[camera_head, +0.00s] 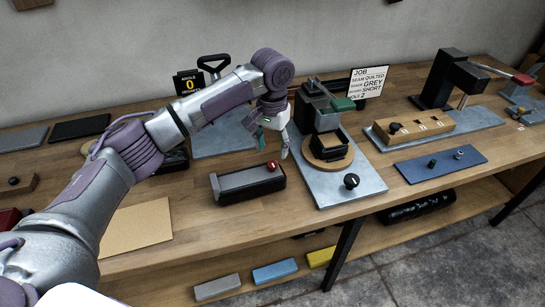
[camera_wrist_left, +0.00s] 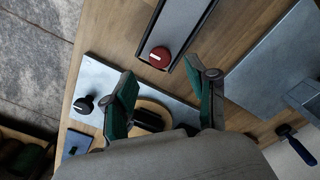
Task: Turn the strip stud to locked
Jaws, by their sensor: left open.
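A red round stud (camera_head: 271,164) with a white mark sits at the right end of a dark block (camera_head: 235,190) with a grey strip along its top. I take this as the strip stud; no locked label is readable. It also shows in the left wrist view (camera_wrist_left: 160,56), at the end of the strip, beyond the space between the fingertips. My left gripper (camera_head: 272,142) is above and behind the red stud, fingers pointing down, open and empty. Its green-padded fingers (camera_wrist_left: 158,80) stand wide apart. My right gripper is in neither view.
A wooden block with several studs (camera_head: 425,122) and a blue plate (camera_head: 415,170) lie farther right. Bare wood lies in front.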

